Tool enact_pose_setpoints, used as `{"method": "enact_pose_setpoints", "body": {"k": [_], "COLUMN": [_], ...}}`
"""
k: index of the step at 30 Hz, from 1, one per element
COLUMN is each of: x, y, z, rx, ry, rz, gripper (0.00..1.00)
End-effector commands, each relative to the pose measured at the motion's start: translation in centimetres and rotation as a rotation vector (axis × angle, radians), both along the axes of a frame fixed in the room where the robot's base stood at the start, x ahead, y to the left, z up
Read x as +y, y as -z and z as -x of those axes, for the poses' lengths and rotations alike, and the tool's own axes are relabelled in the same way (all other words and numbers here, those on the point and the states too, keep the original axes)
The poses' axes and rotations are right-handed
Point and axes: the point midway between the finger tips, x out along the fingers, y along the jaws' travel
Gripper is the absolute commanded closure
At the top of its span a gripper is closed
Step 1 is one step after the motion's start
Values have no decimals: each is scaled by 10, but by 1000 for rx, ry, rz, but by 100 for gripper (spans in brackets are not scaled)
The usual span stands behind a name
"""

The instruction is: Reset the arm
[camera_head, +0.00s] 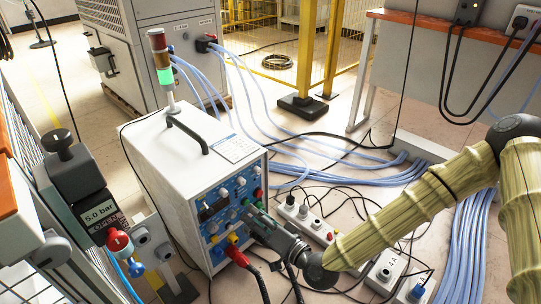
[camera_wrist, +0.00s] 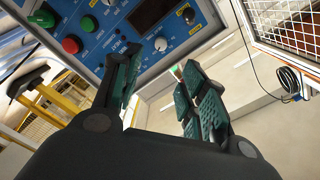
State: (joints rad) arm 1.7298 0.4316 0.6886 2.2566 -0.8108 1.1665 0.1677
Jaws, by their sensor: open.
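My gripper (camera_head: 253,216) is at the lower right of the blue control panel (camera_head: 222,212) on the white induction heater (camera_head: 160,150). In the wrist view my gripper (camera_wrist: 160,85) shows two dark green fingers spread apart, with nothing between them. The panel (camera_wrist: 120,15) fills the upper left of that view, with a red button (camera_wrist: 72,44), a green button (camera_wrist: 89,23) and several knobs. The panel lies beyond the fingers. I cannot tell whether a fingertip touches it. My arm reaches in from the right in the head view.
A signal tower (camera_head: 161,68) with its green segment lit stands on the heater. Power strips (camera_head: 305,218), black cables and blue hoses (camera_head: 385,176) crowd the floor around my arm. A workbench (camera_head: 450,75) stands behind.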

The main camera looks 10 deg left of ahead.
Motion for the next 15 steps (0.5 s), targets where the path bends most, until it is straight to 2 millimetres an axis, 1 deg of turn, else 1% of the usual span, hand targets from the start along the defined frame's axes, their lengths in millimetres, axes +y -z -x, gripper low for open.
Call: {"method": "enact_pose_setpoints", "body": {"k": [2, 4, 5, 7, 8, 11, 12, 14, 15], "x": [0, 0, -1, -4, -6, -19, -27, -40, -51], "y": [1, 8, 14, 33, 44, 88, 106, 132, 149], "z": [1, 4, 7, 17, 24, 51, 63, 82, 95], "rx": [3, 17, 28, 68, 90, 186, 227, 288, 329], "ry": [-1, -4, -8, -16, -23, -43, -52, -63, -70], "rz": [3, 19, 33, 78, 106, 221, 271, 348, 400], "gripper": [57, 57, 57, 57, 57, 57, 57, 57, 57]}}
